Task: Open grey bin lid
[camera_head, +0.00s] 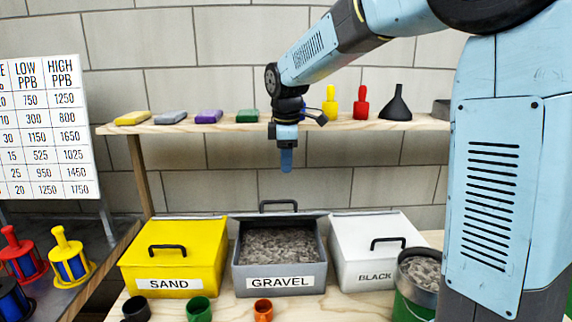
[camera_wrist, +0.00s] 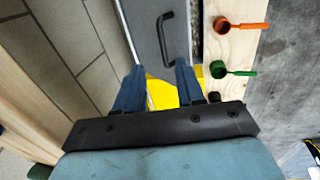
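The grey bin (camera_head: 241,282), labelled GRAVEL, stands between the yellow and white bins with its gravel exposed. Its grey lid (camera_head: 250,216) is raised at the back, with the dark handle (camera_head: 278,203) along its top. My gripper (camera_head: 286,165) points down above the lid, apart from the handle. In the wrist view my gripper (camera_wrist: 158,68) has its two blue fingers spread with nothing between them.
The yellow SAND bin (camera_head: 195,255) and white BLACK-labelled bin (camera_head: 360,255) are closed. A wooden shelf (camera_head: 330,126) with coloured blocks and funnels runs behind my gripper. Small scoops, including a green one (camera_head: 199,308) and an orange one (camera_head: 263,309), lie in front.

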